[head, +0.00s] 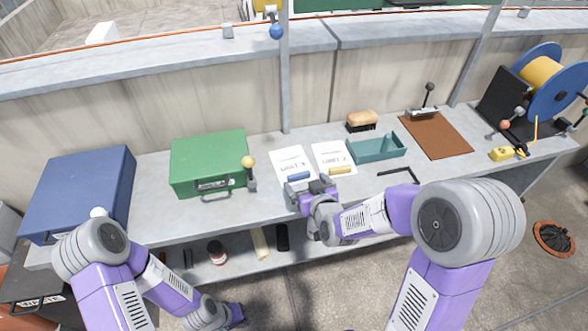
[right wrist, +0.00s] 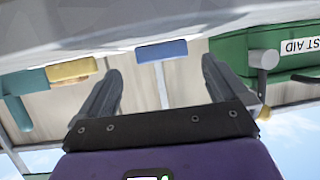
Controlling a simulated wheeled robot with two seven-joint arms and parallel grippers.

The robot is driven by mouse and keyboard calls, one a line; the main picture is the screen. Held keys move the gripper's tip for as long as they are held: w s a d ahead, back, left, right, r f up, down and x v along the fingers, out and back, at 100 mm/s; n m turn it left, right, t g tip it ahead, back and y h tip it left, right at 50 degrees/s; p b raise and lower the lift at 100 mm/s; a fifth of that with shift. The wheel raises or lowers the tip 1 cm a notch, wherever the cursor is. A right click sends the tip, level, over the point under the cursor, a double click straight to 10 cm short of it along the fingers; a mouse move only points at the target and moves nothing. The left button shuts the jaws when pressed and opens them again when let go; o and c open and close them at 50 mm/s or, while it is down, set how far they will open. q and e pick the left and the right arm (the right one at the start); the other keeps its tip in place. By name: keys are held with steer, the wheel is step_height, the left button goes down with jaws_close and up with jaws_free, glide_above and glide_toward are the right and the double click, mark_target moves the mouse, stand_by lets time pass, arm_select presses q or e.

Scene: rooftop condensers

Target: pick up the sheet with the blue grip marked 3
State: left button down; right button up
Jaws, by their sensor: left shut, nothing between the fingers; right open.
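A white sheet (head: 291,157) with a blue grip (head: 298,176) at its near edge lies on the grey bench. Its printing is too small to read surely. A second white sheet (head: 331,155) with a yellow grip (head: 340,170) lies just right of it. My right gripper (head: 311,186) is open and empty, just in front of the blue grip. In the right wrist view the blue grip (right wrist: 161,50) shows beyond the gap between the open fingers (right wrist: 161,72), apart from them; the yellow grip (right wrist: 72,70) is left. My left gripper (head: 236,315) is shut and empty, low before the bench.
A green case (head: 208,155) with a yellow-knobbed lever (head: 249,172) before it stands left of the sheets, and a blue case (head: 82,188) further left. A teal tray (head: 377,150), brush (head: 361,121) and brown mat (head: 436,135) are to the right. A post (head: 285,85) rises behind.

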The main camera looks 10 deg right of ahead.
mark_target(300, 176)
steer(key=b+x, duration=0.1)
steer(key=x, duration=0.3)
steer(key=shift+a, duration=0.15)
steer(key=c, duration=1.1)
